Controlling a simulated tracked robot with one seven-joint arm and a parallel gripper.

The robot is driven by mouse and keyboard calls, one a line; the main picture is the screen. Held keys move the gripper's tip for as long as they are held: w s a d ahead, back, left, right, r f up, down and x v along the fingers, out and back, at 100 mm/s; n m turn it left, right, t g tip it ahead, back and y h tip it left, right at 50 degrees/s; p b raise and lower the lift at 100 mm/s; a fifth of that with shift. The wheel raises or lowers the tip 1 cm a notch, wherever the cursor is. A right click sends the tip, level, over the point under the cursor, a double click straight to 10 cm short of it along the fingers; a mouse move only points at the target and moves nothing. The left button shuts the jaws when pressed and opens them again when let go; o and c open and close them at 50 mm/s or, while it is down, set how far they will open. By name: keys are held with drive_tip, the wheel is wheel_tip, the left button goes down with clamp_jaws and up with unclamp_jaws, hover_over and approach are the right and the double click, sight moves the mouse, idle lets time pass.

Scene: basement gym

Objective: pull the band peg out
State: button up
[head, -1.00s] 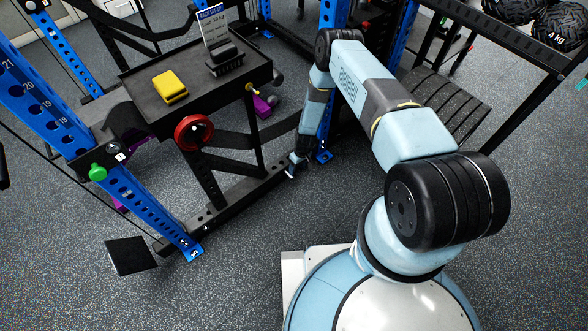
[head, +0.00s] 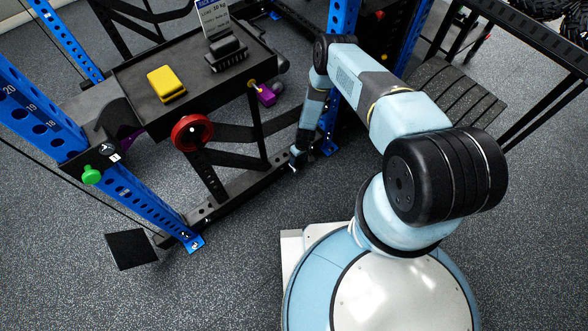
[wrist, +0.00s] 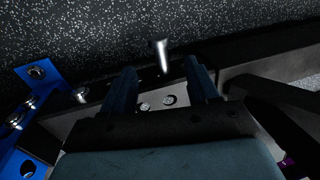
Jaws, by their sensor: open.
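A short pale metal peg (wrist: 160,55), which looks like the band peg, shows in the wrist view. It stands up beside the dark base beam (wrist: 90,112), just past my fingertips and between their lines. My gripper (wrist: 160,78) is open, with one dark finger on each side of the peg's line and nothing held. I cannot tell any contact with the peg. In the head view my gripper (head: 297,160) points down low at the far end of the rack's base beam (head: 240,190). The peg is too small to make out there.
Blue uprights (head: 150,205) and (head: 340,80) stand on both sides of my gripper's area. A black tray (head: 190,75) with a yellow block (head: 166,84) is above the beam.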

sight(295, 169)
drive_tip(key=shift+s+a+f, duration=0.15)
drive_tip(key=shift+a+f, duration=0.05)
drive_tip(key=shift+f, duration=1.2)
drive_tip(key=shift+s+a+f, duration=0.2)
drive_tip(key=shift+a+f, duration=0.05)
drive_tip(key=shift+f, duration=1.1)
drive_tip(key=shift+s+a+f, duration=0.15)
drive_tip(key=shift+a+f, duration=0.05)
drive_tip(key=shift+f, duration=1.2)
clamp_jaws()
